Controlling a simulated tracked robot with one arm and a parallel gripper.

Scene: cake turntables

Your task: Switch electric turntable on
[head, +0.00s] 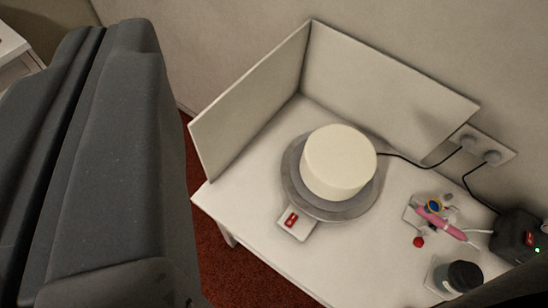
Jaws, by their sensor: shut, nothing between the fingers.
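The electric turntable (345,212) is a round grey metal plate on a white table. A plain cream-white cake (339,160) stands on it. At its front left a small pale switch box (297,229) sticks out, with a red rocker switch (291,220) on it. I cannot tell the rocker's position. A black cord (405,159) runs from behind the cake to a wall socket. My gripper (104,30) is large, dark grey and close to the camera on the left. It is shut and empty, apart from the turntable in the picture.
White panels (390,85) screen the back and left of the table (265,205). At right are a pink tool (440,222), small colourful items, a dark-lidded jar (460,277) and a black box with a green light (522,237). Red carpet (225,268) shows at left.

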